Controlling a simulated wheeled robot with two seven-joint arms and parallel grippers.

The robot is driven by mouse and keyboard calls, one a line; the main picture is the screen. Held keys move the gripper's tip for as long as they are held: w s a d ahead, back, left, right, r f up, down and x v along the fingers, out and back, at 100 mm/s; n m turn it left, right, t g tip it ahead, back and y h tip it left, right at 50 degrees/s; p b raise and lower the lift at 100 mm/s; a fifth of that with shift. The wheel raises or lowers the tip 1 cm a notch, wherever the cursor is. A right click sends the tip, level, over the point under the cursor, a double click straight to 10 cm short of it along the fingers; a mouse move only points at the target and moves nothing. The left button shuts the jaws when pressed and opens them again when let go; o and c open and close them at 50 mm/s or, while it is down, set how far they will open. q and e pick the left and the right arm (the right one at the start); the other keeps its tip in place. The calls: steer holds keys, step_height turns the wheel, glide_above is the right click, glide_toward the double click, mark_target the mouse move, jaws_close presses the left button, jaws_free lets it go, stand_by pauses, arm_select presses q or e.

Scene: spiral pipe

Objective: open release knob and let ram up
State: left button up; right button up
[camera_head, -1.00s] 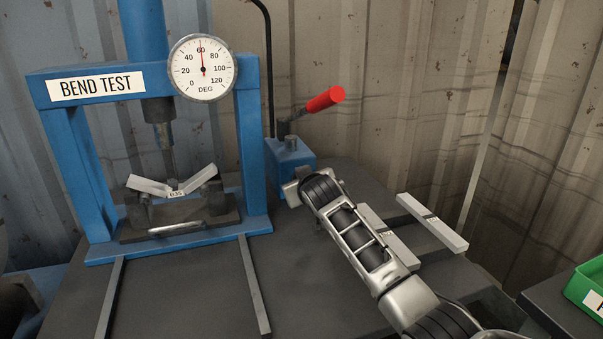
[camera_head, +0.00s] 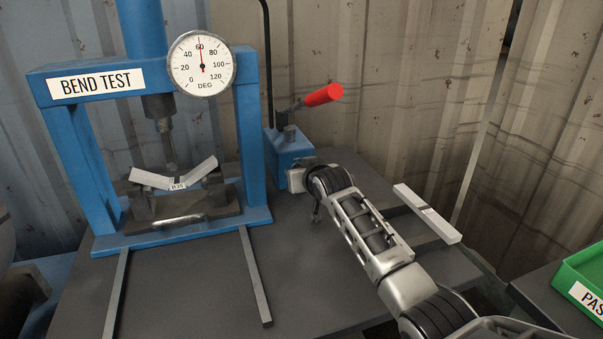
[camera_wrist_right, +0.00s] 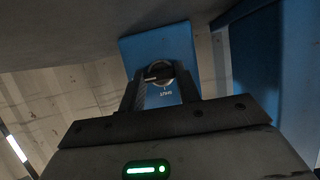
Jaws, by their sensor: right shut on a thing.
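The blue hand pump (camera_head: 290,150) stands right of the bend-test press (camera_head: 252,140). My right gripper (camera_wrist_right: 160,82) is shut on the small round release knob (camera_wrist_right: 163,70) on the pump's blue face in the right wrist view. In the head view my right gripper (camera_head: 297,179) is at the pump's front, and the knob is hidden there. The press ram (camera_head: 165,130) points down over a bent pale specimen (camera_head: 200,172), with its tip seeming slightly above the bend. The dial gauge (camera_head: 202,64) reads about 60. My left gripper is not in view.
The pump's lever has a red grip (camera_head: 324,95) above my right gripper. A pale flat bar (camera_head: 428,213) lies right of my arm. A green tray (camera_head: 577,270) sits at the far right. Two dark rails run forward from the press. The bench between them is clear.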

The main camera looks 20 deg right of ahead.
steer(key=o, duration=1)
steer(key=shift+s, duration=0.1)
steer(key=p+v, duration=0.1)
steer(key=v, duration=1.4)
steer(key=shift+s+d+r, duration=0.1)
steer(key=shift+s+r, duration=0.1)
steer(key=shift+s, duration=0.15)
